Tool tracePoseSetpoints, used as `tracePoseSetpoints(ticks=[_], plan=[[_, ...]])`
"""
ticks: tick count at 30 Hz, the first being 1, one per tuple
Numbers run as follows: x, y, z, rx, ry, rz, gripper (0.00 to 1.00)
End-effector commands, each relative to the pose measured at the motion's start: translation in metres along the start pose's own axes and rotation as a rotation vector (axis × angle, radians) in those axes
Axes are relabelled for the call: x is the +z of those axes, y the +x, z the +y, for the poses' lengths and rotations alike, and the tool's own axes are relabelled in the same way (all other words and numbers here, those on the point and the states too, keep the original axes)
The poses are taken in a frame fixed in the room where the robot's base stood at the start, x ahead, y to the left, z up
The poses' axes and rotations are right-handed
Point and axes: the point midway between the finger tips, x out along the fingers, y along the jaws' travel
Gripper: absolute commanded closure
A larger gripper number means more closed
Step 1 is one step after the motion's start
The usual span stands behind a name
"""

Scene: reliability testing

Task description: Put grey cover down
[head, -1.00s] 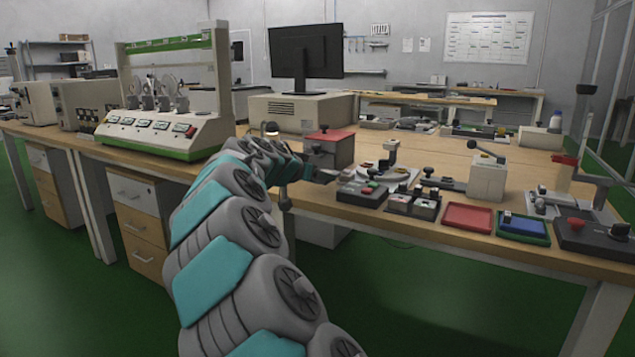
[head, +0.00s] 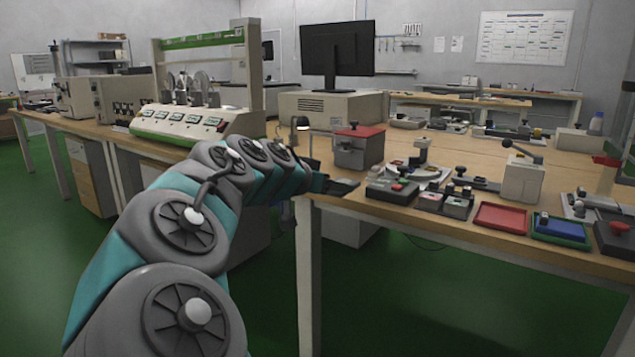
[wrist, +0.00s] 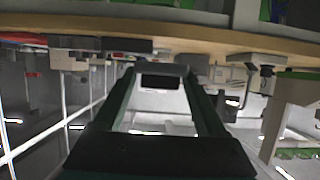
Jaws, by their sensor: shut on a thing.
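My gripper (head: 335,187) is at the front edge of the wooden bench, just in front of the grey box with a red top. A small, flat dark grey piece shows at its fingertips in the head view. The cover's full shape is hidden by the fingers and is small in the head view. I cannot tell whether it touches the bench.
The grey box with a red top (head: 359,150) stands behind my gripper. A button box (head: 392,190) is close on its right. A red tray (head: 501,217) and a blue tray (head: 560,228) lie further right. A white-green instrument (head: 195,125) stands left. Bare wood (head: 330,201) shows at the edge.

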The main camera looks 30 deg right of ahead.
Motion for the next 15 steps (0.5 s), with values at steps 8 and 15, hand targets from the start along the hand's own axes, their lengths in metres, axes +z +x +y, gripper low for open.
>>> tracePoseSetpoints(ticks=[8,15], plan=[[0.004,-0.006,-0.001,-0.007,-0.004,0.0,0.81],[0.036,-0.007,-0.048,-0.135,-0.067,0.002,0.81]])
